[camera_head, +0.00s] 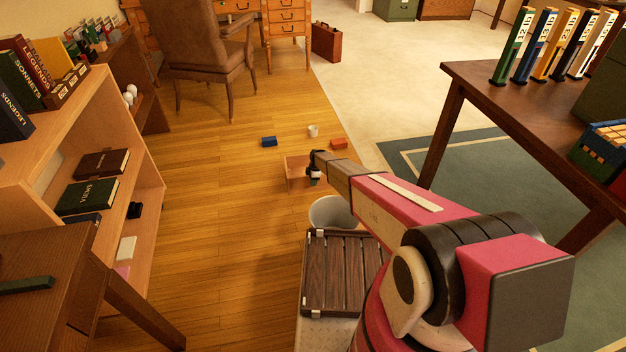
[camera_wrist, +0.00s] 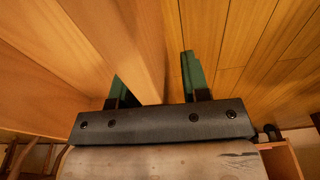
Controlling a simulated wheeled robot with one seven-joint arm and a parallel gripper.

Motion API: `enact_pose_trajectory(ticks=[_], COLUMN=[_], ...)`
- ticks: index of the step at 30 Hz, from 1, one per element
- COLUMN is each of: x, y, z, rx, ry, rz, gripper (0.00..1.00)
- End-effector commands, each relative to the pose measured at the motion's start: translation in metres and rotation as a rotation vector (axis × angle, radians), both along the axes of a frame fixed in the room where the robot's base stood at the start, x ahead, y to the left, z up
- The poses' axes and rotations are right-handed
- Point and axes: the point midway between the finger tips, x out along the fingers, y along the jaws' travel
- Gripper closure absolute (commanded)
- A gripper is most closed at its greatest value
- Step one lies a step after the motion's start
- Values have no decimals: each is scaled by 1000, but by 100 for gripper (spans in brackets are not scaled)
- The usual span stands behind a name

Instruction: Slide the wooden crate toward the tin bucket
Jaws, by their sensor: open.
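The wooden crate (camera_head: 294,172) sits on the plank floor, partly hidden behind the end of my arm. The pale grey bucket (camera_head: 325,212) stands on the floor nearer to me, below the crate in the head view, partly covered by my arm. My gripper (camera_head: 315,180) points down at the crate's right part. In the wrist view, the green fingers of my gripper (camera_wrist: 157,78) are apart, with a crate wall (camera_wrist: 148,50) running between them. The left finger is on the crate's inner side, the right one over the floor outside. I cannot tell whether either finger touches the wall.
A bookshelf (camera_head: 150,190) stands left, a dark table (camera_head: 480,95) right. The floor left of the crate is clear.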

Motion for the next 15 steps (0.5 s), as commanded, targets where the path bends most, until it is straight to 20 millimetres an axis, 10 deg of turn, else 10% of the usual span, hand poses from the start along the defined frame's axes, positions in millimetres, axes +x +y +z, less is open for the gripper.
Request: enact_pose_trajectory(ticks=[2,6,15], x=[0,0,0], y=[0,0,0], z=[0,0,1], rx=[0,0,0], ry=[0,0,0], rz=[0,0,0], gripper=[57,100,100])
